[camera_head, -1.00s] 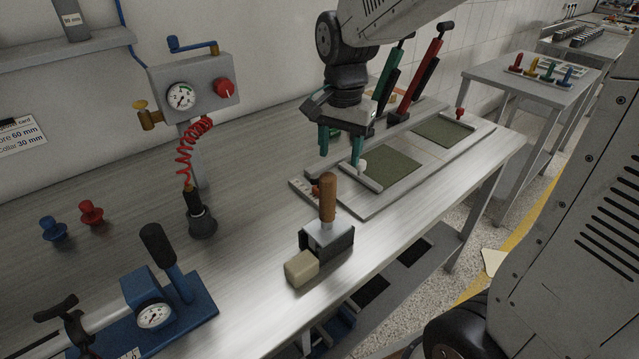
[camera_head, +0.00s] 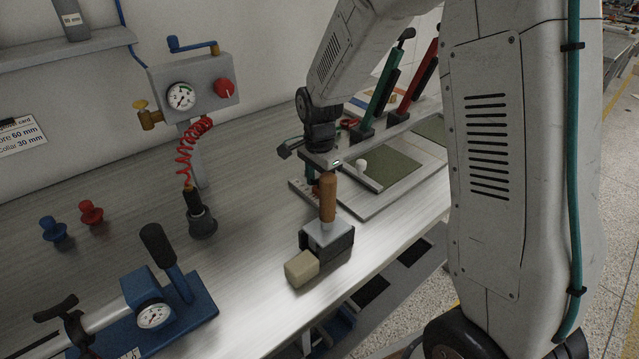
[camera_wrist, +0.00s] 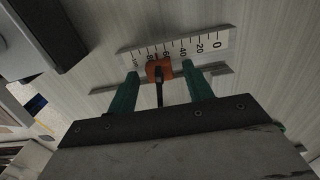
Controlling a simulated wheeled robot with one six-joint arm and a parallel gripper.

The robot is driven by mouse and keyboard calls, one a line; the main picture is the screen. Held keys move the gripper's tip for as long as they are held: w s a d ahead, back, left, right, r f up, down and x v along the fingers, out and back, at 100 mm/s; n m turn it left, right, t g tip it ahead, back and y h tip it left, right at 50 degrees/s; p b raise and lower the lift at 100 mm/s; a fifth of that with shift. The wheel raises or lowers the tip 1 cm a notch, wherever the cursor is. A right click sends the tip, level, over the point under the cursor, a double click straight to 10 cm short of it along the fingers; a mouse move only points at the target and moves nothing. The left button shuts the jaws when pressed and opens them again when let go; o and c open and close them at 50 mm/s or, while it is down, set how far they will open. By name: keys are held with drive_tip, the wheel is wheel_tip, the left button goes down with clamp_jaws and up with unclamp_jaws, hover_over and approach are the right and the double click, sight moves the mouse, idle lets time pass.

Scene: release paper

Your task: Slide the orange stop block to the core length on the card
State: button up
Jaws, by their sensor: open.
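The orange stop block (camera_wrist: 154,71) sits on a rail along a white scale (camera_wrist: 208,44) in the wrist view. Its body lies beside the marks around 60 to 80; the exact reading is hard to tell. A dark stem stands out from the block. My gripper (camera_wrist: 161,80) is open, with one green finger on each side of the block and visible gaps between. In the head view my gripper (camera_head: 312,172) is low over the scale end of the board, and the block is mostly hidden. The card (camera_head: 18,134) on the wall reads core 60 mm, collar 30 mm.
A wooden-handled tool (camera_head: 328,198) with a beige block stands in front of my gripper. A board with green mats (camera_head: 390,165) lies behind it, with green and red levers. A blue gauge fixture (camera_head: 150,305) is at front left.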

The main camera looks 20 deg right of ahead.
drive_tip(key=shift+f, duration=0.3)
clamp_jaws()
drive_tip(key=shift+w+a, duration=0.25)
drive_tip(key=shift+w, duration=0.55)
drive_tip(key=shift+w+a, duration=0.25)
drive_tip(key=shift+w, duration=0.55)
unclamp_jaws()
